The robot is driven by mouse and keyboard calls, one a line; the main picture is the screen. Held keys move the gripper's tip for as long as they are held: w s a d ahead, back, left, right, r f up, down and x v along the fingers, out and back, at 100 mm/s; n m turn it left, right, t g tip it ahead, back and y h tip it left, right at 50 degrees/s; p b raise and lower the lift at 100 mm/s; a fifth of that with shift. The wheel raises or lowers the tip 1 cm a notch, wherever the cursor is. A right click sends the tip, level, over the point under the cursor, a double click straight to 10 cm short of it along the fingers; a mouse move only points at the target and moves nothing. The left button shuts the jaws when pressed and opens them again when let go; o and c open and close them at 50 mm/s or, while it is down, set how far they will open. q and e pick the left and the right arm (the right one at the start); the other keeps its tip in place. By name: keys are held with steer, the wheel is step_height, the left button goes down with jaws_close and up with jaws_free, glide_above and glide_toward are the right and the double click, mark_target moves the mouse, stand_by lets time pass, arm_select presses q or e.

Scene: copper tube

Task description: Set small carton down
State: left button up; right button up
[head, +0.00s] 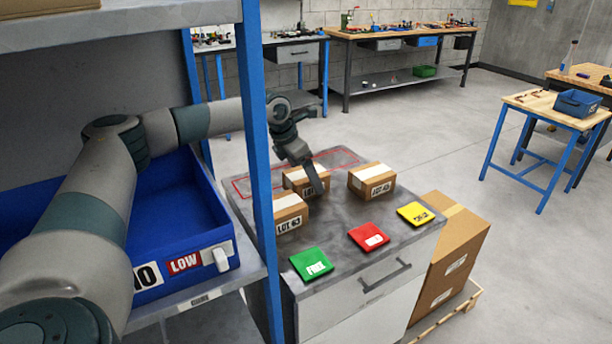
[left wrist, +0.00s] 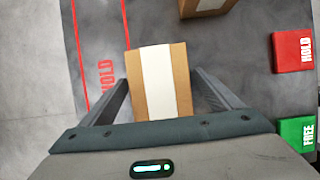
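A small brown carton (head: 293,176) with a pale tape strip is at the back of the grey cabinet top (head: 340,226), partly hidden by another carton and my finger. My left gripper (head: 315,184) reaches down over it, one finger across its near face. In the left wrist view the carton (left wrist: 158,82) sits squarely between the two fingers, which lie against its sides. Its underside is hidden, so I cannot tell whether it touches the top. A red outlined area (left wrist: 104,50) marked HOLD lies to its left there. My right gripper is not in view.
Carton LOT 43 (head: 290,212) stands close in front; carton LOT 45 (head: 372,181) stands to the right. Green (head: 311,264), red (head: 369,237) and yellow (head: 416,213) cards lie along the near edge. A blue shelf post (head: 260,170) and blue bin (head: 185,215) are at left.

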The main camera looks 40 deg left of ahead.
arm_select(q)
steer(key=shift+r, duration=0.15)
steer(key=shift+r, duration=0.1)
steer(key=shift+s+a+r, duration=0.1)
steer(key=shift+s+r, duration=0.05)
steer(key=shift+r, duration=0.15)
steer(key=b+v, duration=0.2)
steer(key=v, duration=0.8)
steer(key=shift+r, duration=0.1)
steer(key=shift+s+r, duration=0.2)
steer(key=shift+r, duration=0.25)
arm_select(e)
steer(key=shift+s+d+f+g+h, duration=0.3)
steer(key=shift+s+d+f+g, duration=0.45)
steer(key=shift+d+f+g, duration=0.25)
arm_select(q)
steer(key=shift+o, duration=0.4)
